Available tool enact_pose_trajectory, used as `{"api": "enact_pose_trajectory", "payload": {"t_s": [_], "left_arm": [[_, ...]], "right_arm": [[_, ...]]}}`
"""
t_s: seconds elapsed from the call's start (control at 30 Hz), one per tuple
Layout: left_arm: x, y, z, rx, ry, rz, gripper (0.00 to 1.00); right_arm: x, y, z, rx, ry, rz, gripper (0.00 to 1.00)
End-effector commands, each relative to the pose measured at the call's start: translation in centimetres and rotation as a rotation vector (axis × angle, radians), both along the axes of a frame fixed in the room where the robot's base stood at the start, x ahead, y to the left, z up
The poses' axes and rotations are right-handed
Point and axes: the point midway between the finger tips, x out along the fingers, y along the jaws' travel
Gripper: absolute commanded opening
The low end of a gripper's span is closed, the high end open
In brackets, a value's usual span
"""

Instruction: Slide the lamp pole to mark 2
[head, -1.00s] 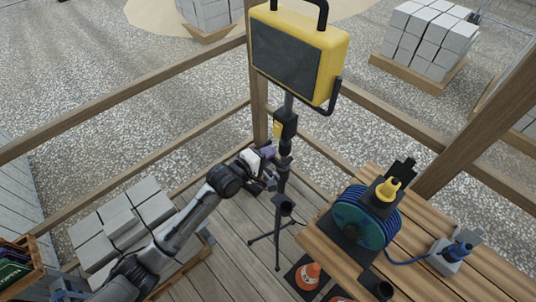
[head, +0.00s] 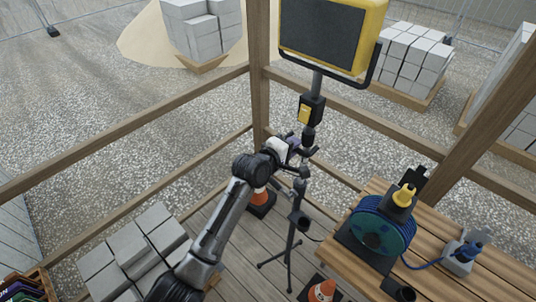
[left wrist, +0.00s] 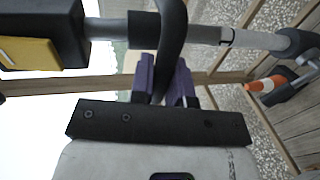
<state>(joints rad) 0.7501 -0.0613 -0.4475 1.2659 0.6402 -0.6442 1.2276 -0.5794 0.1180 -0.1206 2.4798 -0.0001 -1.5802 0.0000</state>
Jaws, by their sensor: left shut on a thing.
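The work lamp (head: 322,36) has a yellow frame and a dark panel, on an upright grey pole (head: 316,84) over a black tripod (head: 291,244). A black box with a yellow face (head: 311,108) sits on the pole. My left gripper (head: 303,150) is at the pole below this box. In the left wrist view, its purple fingers (left wrist: 164,82) are shut on a black curved handle (left wrist: 171,40) at the pole (left wrist: 205,34). My right gripper is out of view.
A wooden bench (head: 458,262) on the right carries a blue cable reel (head: 382,232). Orange cones stand behind the tripod (head: 260,198) and by the bench (head: 323,290). Wooden rails (head: 130,123) run behind; grey blocks (head: 128,243) lie at lower left.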

Motion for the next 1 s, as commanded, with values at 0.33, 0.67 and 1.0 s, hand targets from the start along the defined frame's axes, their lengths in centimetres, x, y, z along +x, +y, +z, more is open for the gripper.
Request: {"api": "enact_pose_trajectory", "payload": {"t_s": [0.33,0.67,1.0], "left_arm": [[0.0,-0.7,2.9,0.000,0.000,-0.009,0.00],[0.0,-0.7,2.9,-0.001,-0.001,-0.009,0.00],[0.0,-0.7,2.9,0.000,0.000,-0.009,0.41]], "right_arm": [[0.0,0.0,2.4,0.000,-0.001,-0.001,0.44],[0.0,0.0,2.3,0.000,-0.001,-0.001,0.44],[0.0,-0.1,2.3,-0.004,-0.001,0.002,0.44]]}}
